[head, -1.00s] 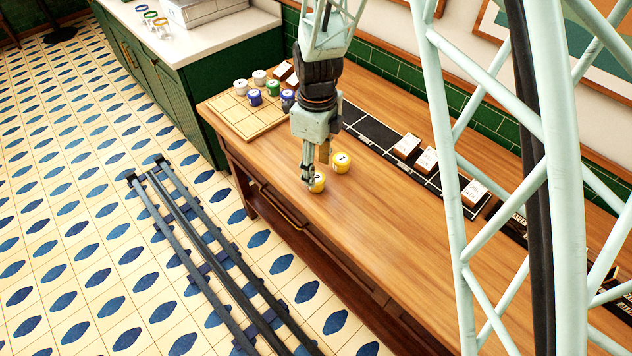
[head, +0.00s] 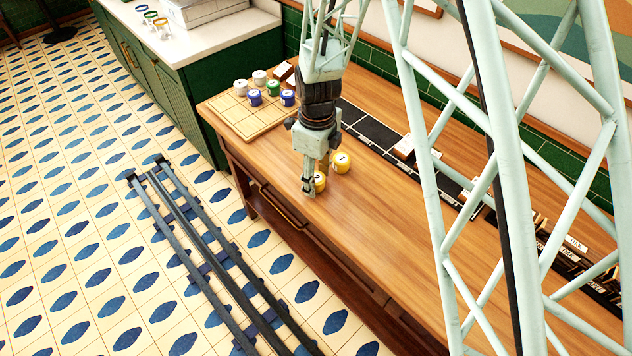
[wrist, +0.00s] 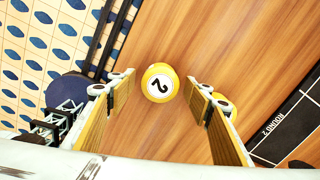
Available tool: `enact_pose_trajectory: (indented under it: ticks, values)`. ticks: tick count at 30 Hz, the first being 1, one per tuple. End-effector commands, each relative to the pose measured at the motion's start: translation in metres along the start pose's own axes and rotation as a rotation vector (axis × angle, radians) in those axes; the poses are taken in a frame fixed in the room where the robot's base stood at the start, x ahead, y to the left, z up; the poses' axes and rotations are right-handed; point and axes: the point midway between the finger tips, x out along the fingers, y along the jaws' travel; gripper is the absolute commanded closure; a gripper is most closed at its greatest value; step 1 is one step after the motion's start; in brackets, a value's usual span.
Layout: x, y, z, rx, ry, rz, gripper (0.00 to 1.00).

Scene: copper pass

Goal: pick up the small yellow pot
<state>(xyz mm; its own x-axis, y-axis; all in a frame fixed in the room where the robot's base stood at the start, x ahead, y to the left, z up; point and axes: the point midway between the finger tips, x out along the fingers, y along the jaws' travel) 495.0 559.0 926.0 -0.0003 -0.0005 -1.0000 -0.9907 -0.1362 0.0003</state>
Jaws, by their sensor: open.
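Two yellow pots with white tops stand upright on the wooden counter. One yellow pot (head: 319,182), near the counter's front edge, is partly hidden by my gripper (head: 315,178). The two look close in size. My gripper points down and holds nothing.
A wooden board (head: 240,118) with white, green and blue pots lies at the counter's left end. A dark strip (head: 372,130) marked "ROUND 2" in the wrist view runs along the back with cards on it. Bare wood (head: 375,225) lies to the right.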

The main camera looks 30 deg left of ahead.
Motion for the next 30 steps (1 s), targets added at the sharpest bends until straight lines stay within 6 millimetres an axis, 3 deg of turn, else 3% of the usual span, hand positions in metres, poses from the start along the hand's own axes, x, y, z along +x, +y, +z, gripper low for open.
enact_pose_trajectory:
  ticks: [17, 26, 30]
  values:
    - [0.0003, -0.0001, 0.0001, 0.000, 0.000, 0.000, 0.53]
    - [0.0003, -0.0001, 0.0002, 0.000, 0.000, 0.000, 0.81]
    - [0.0002, -0.0002, 0.0002, 0.000, 0.000, -0.001, 0.82]
